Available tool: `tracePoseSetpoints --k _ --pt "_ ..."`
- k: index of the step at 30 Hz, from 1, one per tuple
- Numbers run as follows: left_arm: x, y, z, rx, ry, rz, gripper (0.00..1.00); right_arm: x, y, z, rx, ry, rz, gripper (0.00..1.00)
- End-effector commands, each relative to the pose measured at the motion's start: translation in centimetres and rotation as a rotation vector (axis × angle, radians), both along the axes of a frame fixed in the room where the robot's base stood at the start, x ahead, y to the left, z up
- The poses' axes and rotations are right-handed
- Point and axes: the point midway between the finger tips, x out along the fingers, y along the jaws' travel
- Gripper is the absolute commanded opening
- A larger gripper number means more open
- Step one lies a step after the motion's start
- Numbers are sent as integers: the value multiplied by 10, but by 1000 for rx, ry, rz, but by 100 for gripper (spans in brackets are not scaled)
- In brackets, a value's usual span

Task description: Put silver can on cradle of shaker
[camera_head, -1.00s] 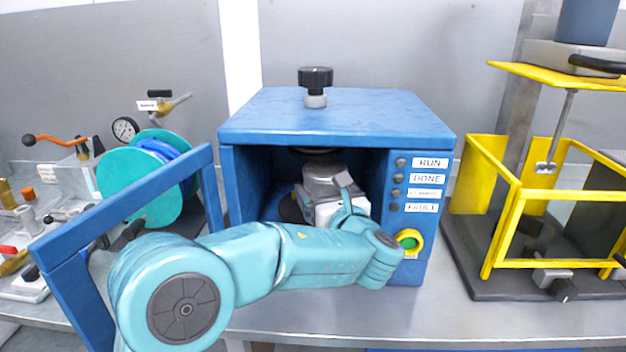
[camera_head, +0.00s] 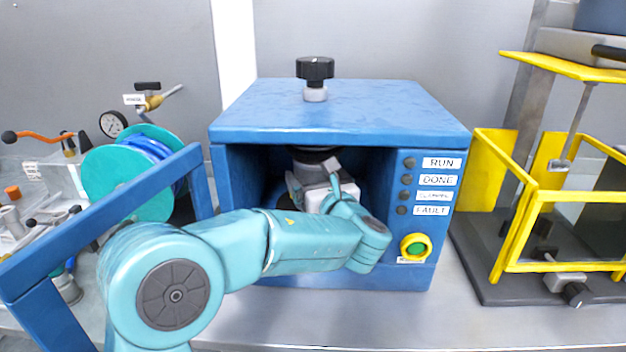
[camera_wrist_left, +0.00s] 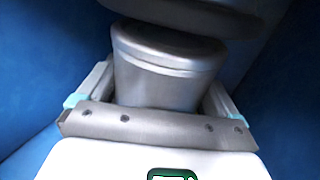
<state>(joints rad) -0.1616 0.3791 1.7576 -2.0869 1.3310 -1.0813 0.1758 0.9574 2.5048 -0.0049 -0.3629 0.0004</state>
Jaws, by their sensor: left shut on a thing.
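The silver can (camera_wrist_left: 160,70) stands upright between the fingers of my left gripper (camera_wrist_left: 158,88) in the left wrist view. The gripper is shut on it. In the head view, my left gripper (camera_head: 315,182) reaches into the open front of the blue shaker (camera_head: 340,97), and the can is mostly hidden behind it. A dark round clamp plate (camera_wrist_left: 190,14) is just above the can's lid. I cannot tell whether they touch. The cradle is mostly hidden by my gripper and arm, so contact under the can cannot be seen. My right gripper is not in view.
The shaker's blue door frame (camera_head: 110,212) stands open at left, beside my arm. A black knob (camera_head: 314,68) tops the shaker. A green button (camera_head: 415,248) is on its right panel. A teal reel (camera_head: 120,180) stands left, and a yellow-framed machine (camera_head: 505,262) right.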

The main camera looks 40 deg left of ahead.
Motion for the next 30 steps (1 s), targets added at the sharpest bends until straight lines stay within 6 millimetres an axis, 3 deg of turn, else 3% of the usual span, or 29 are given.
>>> tracePoseSetpoints --k 3,6,18,19,27,30 --pt "0 1 1 1 -3 0 39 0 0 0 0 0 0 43" --pt "-1 2 -14 2 -3 0 39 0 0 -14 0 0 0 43" --pt "-3 0 -17 1 -2 -2 39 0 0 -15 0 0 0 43" --pt "-3 0 -17 0 0 -2 100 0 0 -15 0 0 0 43" --pt "-2 1 -13 0 0 -1 100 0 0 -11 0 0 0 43" --pt "-8 -8 -15 -1 1 -5 100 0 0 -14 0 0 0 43"
